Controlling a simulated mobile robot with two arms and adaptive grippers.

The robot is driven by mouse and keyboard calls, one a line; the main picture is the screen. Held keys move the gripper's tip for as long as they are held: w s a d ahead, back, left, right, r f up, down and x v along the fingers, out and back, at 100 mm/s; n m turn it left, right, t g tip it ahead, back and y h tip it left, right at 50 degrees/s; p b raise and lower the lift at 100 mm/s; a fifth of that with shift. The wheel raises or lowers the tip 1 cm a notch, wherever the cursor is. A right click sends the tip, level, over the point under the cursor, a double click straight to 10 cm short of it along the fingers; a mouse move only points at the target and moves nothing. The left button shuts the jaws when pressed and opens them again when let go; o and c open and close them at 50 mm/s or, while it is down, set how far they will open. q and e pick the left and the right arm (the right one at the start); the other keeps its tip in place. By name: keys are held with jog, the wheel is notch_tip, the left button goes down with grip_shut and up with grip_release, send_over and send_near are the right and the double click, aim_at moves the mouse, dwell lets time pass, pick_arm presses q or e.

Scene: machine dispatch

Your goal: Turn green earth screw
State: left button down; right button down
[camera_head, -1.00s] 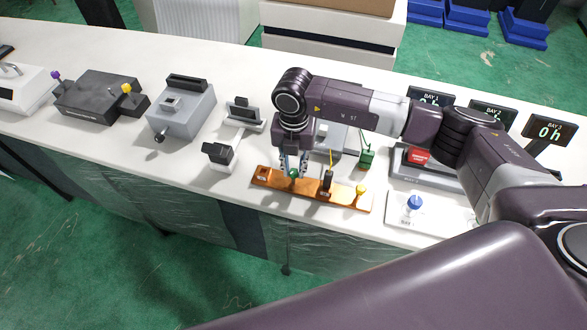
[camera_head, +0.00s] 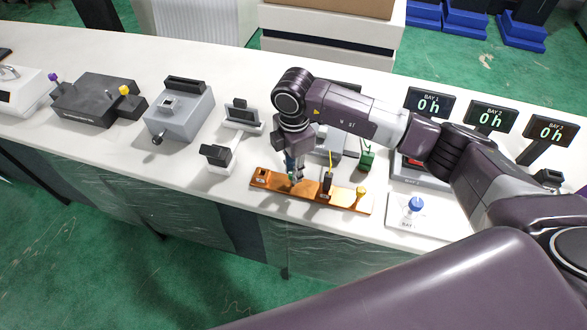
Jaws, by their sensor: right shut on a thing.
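The green earth screw (camera_head: 291,177) stands on the copper-coloured bar (camera_head: 340,198) near the front edge of the white bench. My right gripper (camera_head: 294,174) points down over it and is shut on its head. The fingers hide most of the screw. On the same bar a black post (camera_head: 327,181) with a yellow stem stands to the right, and a yellow knob (camera_head: 360,192) sits near the right end. My left gripper does not show.
A white plate with a blue knob (camera_head: 416,204) lies right of the bar. A small black-and-grey stand (camera_head: 216,156) and a grey box (camera_head: 178,112) stand to the left. Bay displays (camera_head: 490,115) line the back right. A green block (camera_head: 367,160) stands behind the bar.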

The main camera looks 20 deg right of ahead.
jog(key=shift+w+r+m, duration=0.1)
jog(key=shift+m, duration=1.5)
jog(key=c, duration=1.7)
grip_release()
jog(key=shift+c, duration=0.2)
notch_tip(320, 180, up, 12)
